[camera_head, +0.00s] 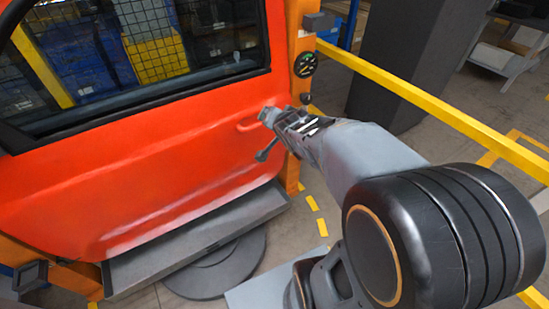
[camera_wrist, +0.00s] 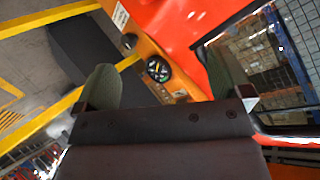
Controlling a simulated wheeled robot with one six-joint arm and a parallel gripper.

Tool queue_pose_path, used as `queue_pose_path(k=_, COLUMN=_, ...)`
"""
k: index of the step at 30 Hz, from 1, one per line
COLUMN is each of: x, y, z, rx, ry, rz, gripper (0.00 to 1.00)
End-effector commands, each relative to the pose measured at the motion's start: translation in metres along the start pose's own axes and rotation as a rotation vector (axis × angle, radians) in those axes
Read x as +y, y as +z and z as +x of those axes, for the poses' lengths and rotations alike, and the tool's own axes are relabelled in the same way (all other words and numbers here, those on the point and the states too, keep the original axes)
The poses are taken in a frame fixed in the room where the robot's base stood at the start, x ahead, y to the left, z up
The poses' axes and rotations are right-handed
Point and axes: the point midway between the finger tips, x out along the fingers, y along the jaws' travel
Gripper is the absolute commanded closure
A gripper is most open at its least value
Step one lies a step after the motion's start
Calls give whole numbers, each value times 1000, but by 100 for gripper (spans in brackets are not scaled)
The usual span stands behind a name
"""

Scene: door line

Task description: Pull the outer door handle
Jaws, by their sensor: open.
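The red door (camera_head: 150,150) fills the left of the head view, with its window above. Its outer handle (camera_head: 247,126) is a red bar near the door's right edge, below the window. My gripper (camera_head: 267,116) is at the right end of the handle, in front of the door. Whether it touches the handle I cannot tell. In the wrist view my gripper (camera_wrist: 160,80) shows two grey-green fingers spread wide, with nothing seen between them but the background. The red door (camera_wrist: 175,22) lies behind the right finger there. The handle is not clearly visible in the wrist view.
An orange post (camera_head: 297,80) with a round gauge (camera_head: 305,65) stands right beside the door edge. A yellow rail (camera_head: 430,105) and a dark pillar (camera_head: 405,60) are to the right. A grey ledge (camera_head: 190,240) runs below the door.

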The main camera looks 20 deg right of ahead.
Motion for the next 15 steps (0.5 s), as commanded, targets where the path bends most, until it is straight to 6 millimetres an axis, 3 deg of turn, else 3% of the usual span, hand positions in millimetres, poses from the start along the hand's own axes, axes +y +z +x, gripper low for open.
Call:
queue_pose_path(k=1, x=21, y=18, z=38, rx=45, ry=-47, rz=95, gripper=0)
queue_pose_path(k=6, x=40, y=36, z=101, rx=95, ry=-300, rz=415, gripper=0)
queue_pose_path(k=10, x=54, y=50, z=129, rx=59, ry=-462, rz=605, gripper=0)
queue_pose_path(k=15, x=66, y=62, z=145, rx=-3, ry=-597, rz=766, gripper=0)
